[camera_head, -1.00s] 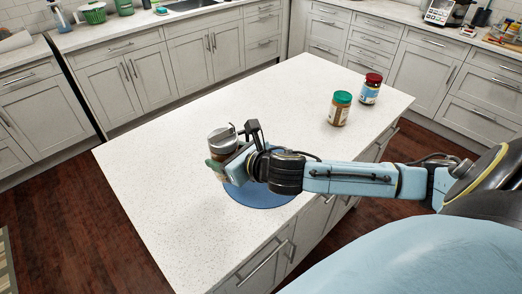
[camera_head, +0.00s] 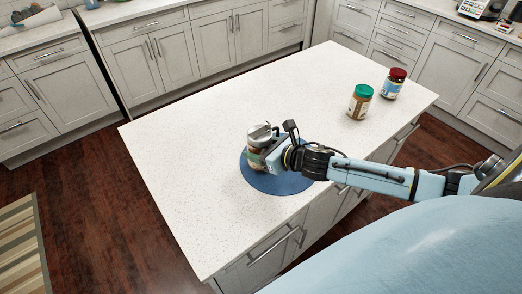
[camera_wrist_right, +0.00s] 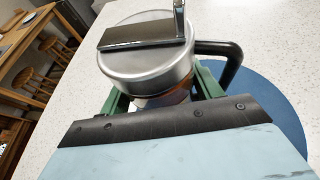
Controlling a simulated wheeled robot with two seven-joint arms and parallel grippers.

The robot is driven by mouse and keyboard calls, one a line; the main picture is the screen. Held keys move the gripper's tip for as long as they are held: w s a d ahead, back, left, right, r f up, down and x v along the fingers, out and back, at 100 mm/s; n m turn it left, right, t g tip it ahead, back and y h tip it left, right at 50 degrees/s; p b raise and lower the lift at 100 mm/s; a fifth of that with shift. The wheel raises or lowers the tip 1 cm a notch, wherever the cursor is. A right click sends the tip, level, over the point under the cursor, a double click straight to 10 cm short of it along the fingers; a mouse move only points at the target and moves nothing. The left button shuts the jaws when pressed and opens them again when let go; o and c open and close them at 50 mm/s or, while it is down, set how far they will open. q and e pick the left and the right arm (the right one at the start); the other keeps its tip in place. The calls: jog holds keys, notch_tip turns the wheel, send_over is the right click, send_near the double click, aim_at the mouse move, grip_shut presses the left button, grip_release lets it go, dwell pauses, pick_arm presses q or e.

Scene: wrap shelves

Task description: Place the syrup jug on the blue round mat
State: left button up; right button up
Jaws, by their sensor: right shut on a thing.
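The syrup jug (camera_head: 259,135) has a round metal lid and a dark handle. It is upright at the left part of the blue round mat (camera_head: 275,183) on the white island counter. My right gripper (camera_head: 267,151) is shut on the jug's body. In the right wrist view the jug's metal lid (camera_wrist_right: 148,50) is close up between the green fingers, with the blue mat (camera_wrist_right: 262,100) behind it to the right. I cannot tell whether the jug's base touches the mat. My left gripper is not in view.
A jar with a green lid (camera_head: 359,103) and a jar with a dark red lid (camera_head: 393,84) stand at the far right of the island counter (camera_head: 200,165). The counter's left and middle are clear. A striped rug (camera_head: 22,245) lies on the floor.

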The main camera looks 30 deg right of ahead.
jog(key=shift+f, duration=0.5)
jog(key=shift+f, duration=0.2)
jog(key=o, duration=1.5)
jog(key=shift+c, duration=0.2)
jog(key=shift+r, duration=0.1)
jog(key=shift+s+r, duration=0.1)
jog(key=v, duration=1.1)
jog(key=shift+s, duration=0.4)
jog(key=shift+d, duration=0.15)
